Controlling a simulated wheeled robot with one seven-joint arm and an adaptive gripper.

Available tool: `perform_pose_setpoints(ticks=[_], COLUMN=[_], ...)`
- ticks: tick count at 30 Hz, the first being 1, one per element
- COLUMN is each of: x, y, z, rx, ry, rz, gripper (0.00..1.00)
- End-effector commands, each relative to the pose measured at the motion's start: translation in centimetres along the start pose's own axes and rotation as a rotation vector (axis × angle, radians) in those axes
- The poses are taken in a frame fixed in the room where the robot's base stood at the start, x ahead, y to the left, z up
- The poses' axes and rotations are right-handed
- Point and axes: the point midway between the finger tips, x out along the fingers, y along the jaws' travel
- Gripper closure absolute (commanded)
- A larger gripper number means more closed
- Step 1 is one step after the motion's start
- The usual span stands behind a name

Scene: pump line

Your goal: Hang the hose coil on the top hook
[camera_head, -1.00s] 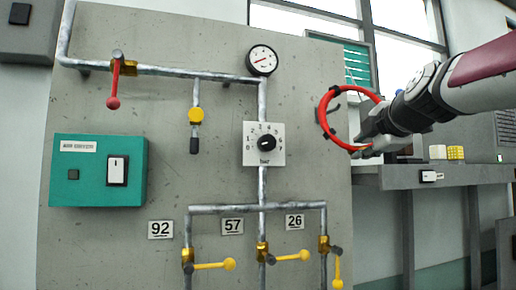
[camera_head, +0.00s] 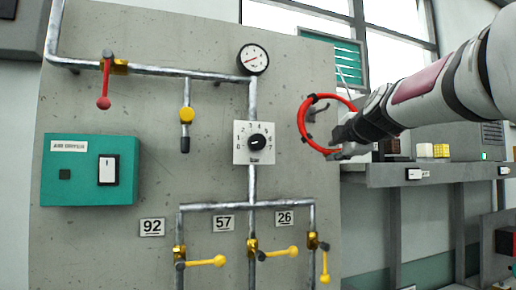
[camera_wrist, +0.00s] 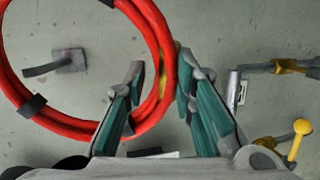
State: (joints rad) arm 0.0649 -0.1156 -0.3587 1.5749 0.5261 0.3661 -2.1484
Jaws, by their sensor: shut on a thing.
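The red hose coil (camera_head: 301,120) is a ring with dark bands, held upright in front of the grey panel's right edge in the head view. My gripper (camera_head: 338,146) is shut on its lower right side. In the wrist view the coil (camera_wrist: 152,28) fills the upper left, and one side of it passes between the fingers of my gripper (camera_wrist: 162,88). A dark grey hook (camera_wrist: 68,60) on the panel shows through the ring's opening, its prong pointing left. I cannot tell whether this is the top hook, or whether the coil touches it.
The grey panel (camera_head: 90,110) carries pipes, a gauge (camera_head: 253,59), a dial (camera_head: 256,142) and a teal box (camera_head: 75,190). Yellow-handled valves (camera_head: 218,261) stick out low down. A grey shelf (camera_head: 385,179) with small items lies right of the panel, below my arm.

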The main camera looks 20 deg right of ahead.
Motion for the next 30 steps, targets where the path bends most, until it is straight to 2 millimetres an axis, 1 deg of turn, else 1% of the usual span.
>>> perform_pose_setpoints(ticks=[12, 18, 30], x=[2.0, 3.0, 3.8], y=[0.5, 0.2, -0.3], z=[-0.6, -0.8, -1.0], rx=[0.0, 0.0, 0.0], ry=[0.0, 0.0, 0.0], rz=[0.002, 0.003, 0.003], gripper=[1.0, 1.0, 1.0])
